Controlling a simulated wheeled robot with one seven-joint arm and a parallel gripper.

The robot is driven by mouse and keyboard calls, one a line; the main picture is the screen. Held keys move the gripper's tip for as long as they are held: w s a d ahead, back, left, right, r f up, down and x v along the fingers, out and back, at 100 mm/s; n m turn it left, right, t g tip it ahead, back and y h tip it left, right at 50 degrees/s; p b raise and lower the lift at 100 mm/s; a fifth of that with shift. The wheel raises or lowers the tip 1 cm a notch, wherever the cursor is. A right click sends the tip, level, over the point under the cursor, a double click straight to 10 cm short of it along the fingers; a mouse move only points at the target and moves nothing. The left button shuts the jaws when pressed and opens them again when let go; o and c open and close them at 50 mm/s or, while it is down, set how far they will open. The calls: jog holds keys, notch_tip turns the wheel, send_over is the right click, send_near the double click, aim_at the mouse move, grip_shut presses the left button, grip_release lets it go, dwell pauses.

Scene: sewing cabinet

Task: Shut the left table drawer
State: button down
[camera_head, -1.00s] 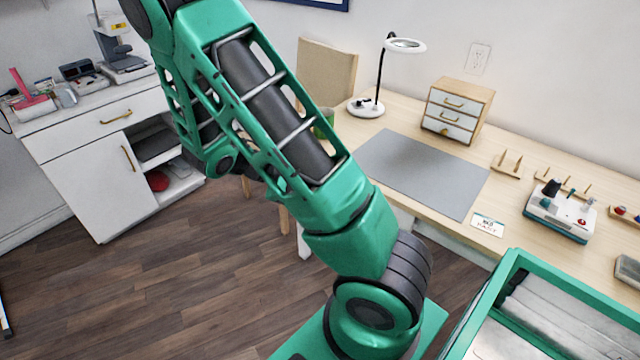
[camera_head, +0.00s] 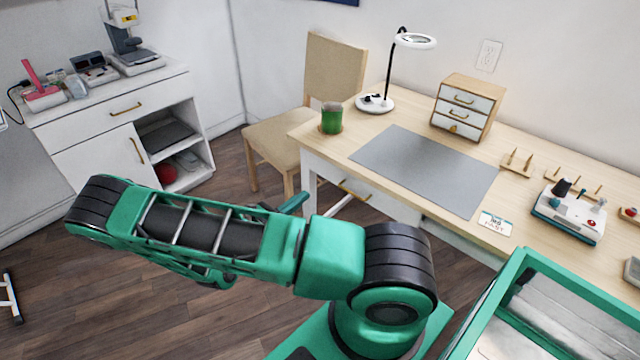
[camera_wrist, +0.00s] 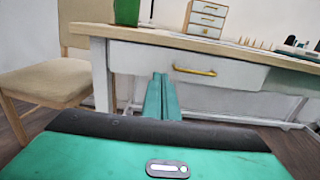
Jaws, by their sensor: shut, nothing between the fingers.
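The left table drawer has a white front (camera_wrist: 140,61) and a brass handle (camera_wrist: 195,71), under the wooden tabletop in the wrist view. Its right end looks slightly forward of the white panel beside it; how far it stands out is unclear. In the head view its handle (camera_head: 354,191) shows below the table's front edge. My gripper (camera_wrist: 161,77) is shut and empty, its fingers pointing at the drawer front, left of the handle. Contact cannot be told. In the head view the fingers (camera_head: 293,203) show small behind my arm, left of the drawer.
A wooden chair (camera_head: 277,141) stands left of the table, near a white table leg (camera_wrist: 101,76). A green cup (camera_head: 331,118), lamp (camera_head: 375,102) and grey mat (camera_head: 425,168) are on the tabletop. A white cabinet (camera_head: 92,157) stands far left. The floor between is clear.

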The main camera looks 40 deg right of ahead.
aim_at(335, 172)
jog(key=d, duration=0.9)
jog(key=w+d, duration=0.1)
jog(key=d, duration=0.3)
jog(key=shift+d, duration=0.35)
